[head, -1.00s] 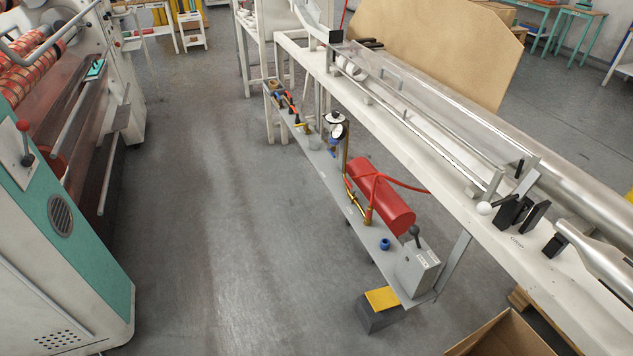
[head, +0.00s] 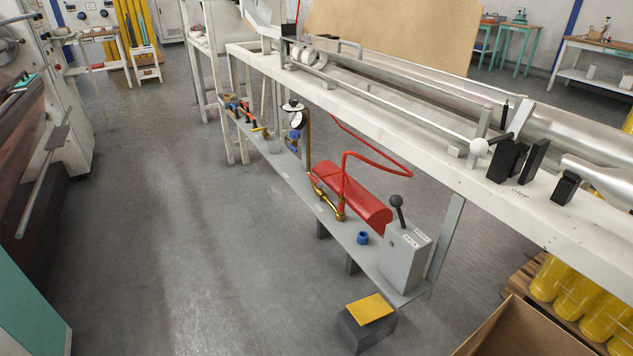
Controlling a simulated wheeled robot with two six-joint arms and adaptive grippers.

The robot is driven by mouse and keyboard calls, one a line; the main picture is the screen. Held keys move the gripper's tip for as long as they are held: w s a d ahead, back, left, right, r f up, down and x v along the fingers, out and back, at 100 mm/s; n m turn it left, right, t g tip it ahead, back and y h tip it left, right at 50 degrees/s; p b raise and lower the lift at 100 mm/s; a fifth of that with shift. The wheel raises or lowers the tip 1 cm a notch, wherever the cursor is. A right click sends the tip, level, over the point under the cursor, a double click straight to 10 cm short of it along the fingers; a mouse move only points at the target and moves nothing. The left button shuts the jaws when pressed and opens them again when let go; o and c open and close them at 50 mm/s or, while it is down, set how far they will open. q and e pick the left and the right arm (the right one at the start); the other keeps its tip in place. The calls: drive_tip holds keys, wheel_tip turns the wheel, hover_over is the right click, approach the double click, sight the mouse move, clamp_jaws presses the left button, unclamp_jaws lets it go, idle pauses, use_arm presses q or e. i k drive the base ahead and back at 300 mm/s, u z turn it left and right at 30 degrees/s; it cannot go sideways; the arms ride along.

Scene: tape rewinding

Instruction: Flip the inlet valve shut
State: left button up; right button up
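The low grey shelf (head: 337,217) under the white bench carries air fittings. At its far left end sit small valves with dark, red and blue parts and a yellow lever (head: 259,129). Beside them stands a pressure gauge (head: 297,121) with a blue part below it. A red air tank (head: 352,195) lies on the shelf with brass fittings and a red hose. A grey box with a black ball-knob lever (head: 397,201) stands at the near end. I cannot tell which part is the inlet valve or its position. Neither gripper is in view.
The white bench (head: 420,140) with a long metal tube runs above the shelf. A yellow-topped pedal (head: 369,308) stands on the floor before the shelf. A cardboard box (head: 510,330) is at lower right. The floor left of the shelf is clear; a machine stands further left.

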sight(320, 185)
drive_tip(key=z, duration=0.55)
drive_tip(key=k, duration=0.6)
drive_tip(key=u, duration=0.2)
drive_tip(key=i, duration=0.65)
drive_tip(key=u, duration=0.65)
drive_tip(key=i, duration=0.85)
drive_tip(key=z, duration=0.85)
drive_tip(key=i, duration=0.45)
drive_tip(key=z, duration=0.4)
